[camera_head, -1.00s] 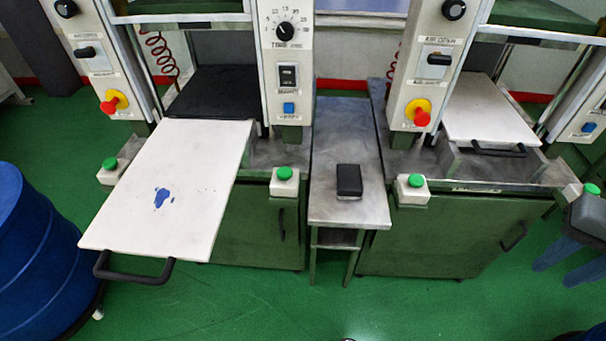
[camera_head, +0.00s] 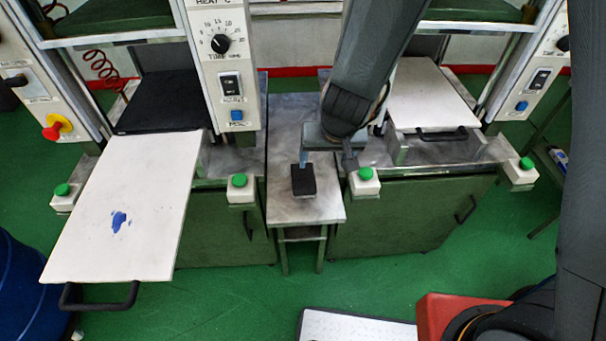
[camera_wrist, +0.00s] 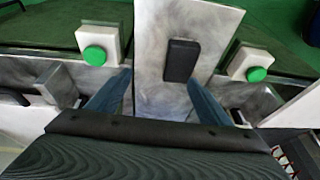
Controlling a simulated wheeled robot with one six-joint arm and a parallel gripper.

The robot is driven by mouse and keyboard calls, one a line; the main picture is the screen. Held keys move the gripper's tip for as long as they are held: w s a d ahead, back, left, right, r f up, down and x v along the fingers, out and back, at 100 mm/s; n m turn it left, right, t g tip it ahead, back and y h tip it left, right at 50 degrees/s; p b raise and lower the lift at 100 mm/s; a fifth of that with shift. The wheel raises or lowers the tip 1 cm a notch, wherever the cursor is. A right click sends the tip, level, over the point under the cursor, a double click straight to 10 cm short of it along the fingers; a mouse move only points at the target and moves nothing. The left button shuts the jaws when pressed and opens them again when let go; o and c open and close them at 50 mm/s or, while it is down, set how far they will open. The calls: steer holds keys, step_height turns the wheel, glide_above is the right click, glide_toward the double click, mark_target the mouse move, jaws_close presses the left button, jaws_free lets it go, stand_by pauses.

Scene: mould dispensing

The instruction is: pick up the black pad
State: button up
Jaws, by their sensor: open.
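The black pad (camera_head: 303,180) lies flat on the narrow metal table between the two presses. In the wrist view the pad (camera_wrist: 181,61) sits ahead of my fingers, a little right of the middle between them. My gripper (camera_head: 326,164) is over the table, close to the pad in the head view. In the wrist view its two blue-grey fingers (camera_wrist: 160,99) are wide apart with nothing between the tips. I cannot tell its exact height above the table.
The narrow table (camera_head: 290,125) is otherwise bare. White boxes with green buttons (camera_head: 239,181) (camera_head: 366,174) stand close on both sides. A white plate (camera_head: 130,200) with a blue smear juts out at left; another white plate (camera_head: 425,88) lies in the right press.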

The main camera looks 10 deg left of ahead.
glide_toward(303, 176)
steer(key=shift+w+f+n+t+p, duration=0.15)
steer(key=shift+w+f+p, duration=0.05)
steer(key=shift+f, duration=0.4)
steer(key=shift+w+f+n+t+p, duration=0.15)
steer(key=shift+w+f, duration=0.05)
steer(key=shift+f, duration=0.35)
steer(key=b+x, duration=0.1)
steer(key=x, duration=0.1)
steer(key=shift+w+f, duration=0.15)
steer(key=shift+f, duration=0.2)
steer(key=shift+a+b+x, duration=0.2)
steer(key=shift+b+x, duration=0.2)
steer(key=shift+x, duration=2.1)
steer(key=shift+f, duration=0.15)
steer(key=c, duration=1.2)
